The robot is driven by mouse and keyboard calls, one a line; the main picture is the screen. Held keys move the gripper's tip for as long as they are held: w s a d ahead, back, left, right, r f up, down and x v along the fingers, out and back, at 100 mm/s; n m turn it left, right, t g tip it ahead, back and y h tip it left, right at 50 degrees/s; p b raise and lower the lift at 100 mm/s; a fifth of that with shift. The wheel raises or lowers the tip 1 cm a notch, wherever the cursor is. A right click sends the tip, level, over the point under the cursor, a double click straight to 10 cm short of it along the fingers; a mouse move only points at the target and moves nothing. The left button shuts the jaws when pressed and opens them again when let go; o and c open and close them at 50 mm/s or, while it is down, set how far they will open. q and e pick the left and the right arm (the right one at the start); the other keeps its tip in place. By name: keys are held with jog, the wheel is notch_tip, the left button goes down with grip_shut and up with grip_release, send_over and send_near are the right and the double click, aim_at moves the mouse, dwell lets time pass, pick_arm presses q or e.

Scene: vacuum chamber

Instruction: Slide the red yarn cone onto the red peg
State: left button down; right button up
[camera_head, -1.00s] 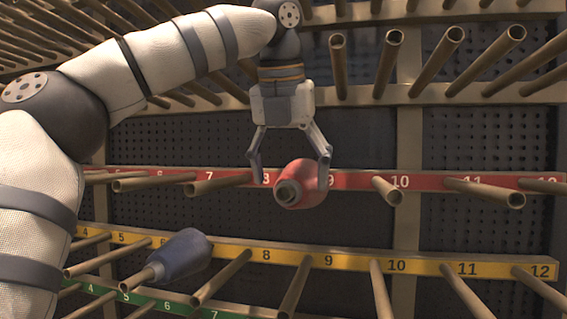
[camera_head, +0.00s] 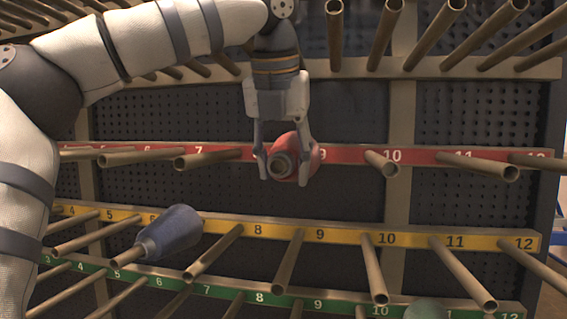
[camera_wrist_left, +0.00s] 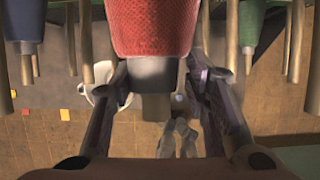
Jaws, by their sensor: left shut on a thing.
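The red yarn cone (camera_head: 302,152) is at the red rail (camera_head: 345,153), between the pegs near labels 7 and 10. Its grey open end faces me. My left gripper (camera_head: 286,170) points down from above, with one finger on each side of the cone, shut on it. In the left wrist view the red cone (camera_wrist_left: 152,28) hangs between the dark fingers (camera_wrist_left: 160,100). I cannot tell whether a peg is inside the cone; no bare peg shows right behind it. One red-rail peg (camera_head: 381,163) stands bare to the right. My right gripper is not in view.
A blue cone (camera_head: 172,233) sits on a lower peg by the yellow rail (camera_head: 345,236). Pegs jut toward me from the yellow and green rails below, and from the upper rail (camera_head: 425,68) above. A green cone (camera_wrist_left: 251,25) shows at right in the wrist view.

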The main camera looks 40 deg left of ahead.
pick_arm(q)
jog(key=shift+w+a, duration=0.55)
jog(key=shift+w, duration=0.2)
jog(key=c, duration=1.3)
grip_release()
jog(key=shift+w+a, duration=0.1)
jog(key=o, duration=0.5)
jog(key=shift+a, duration=0.1)
